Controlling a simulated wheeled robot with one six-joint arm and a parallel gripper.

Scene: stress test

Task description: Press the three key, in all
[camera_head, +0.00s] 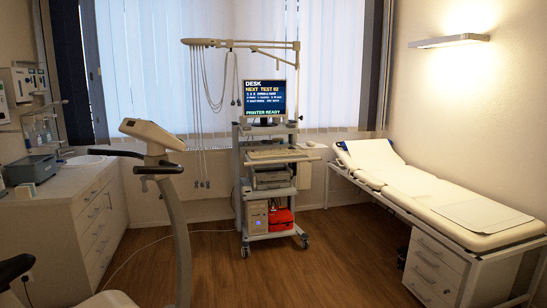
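A monitor (264,98) stands on a wheeled cart by the window. It shows the heading DESK, a yellow title line, small white lines too small to read surely, and PRINTER READY in green. Below it, a pale keyboard-like panel (275,155) lies on the cart's shelf. Single keys, including any three key, are too small to make out. My gripper is not in view.
The cart (242,190) stands across an open wooden floor (225,265). An exercise bike (172,210) stands at the near left, before a white drawer cabinet (95,215). An examination couch (430,196) runs along the right wall. Cables hang from the cart's overhead arm (240,43).

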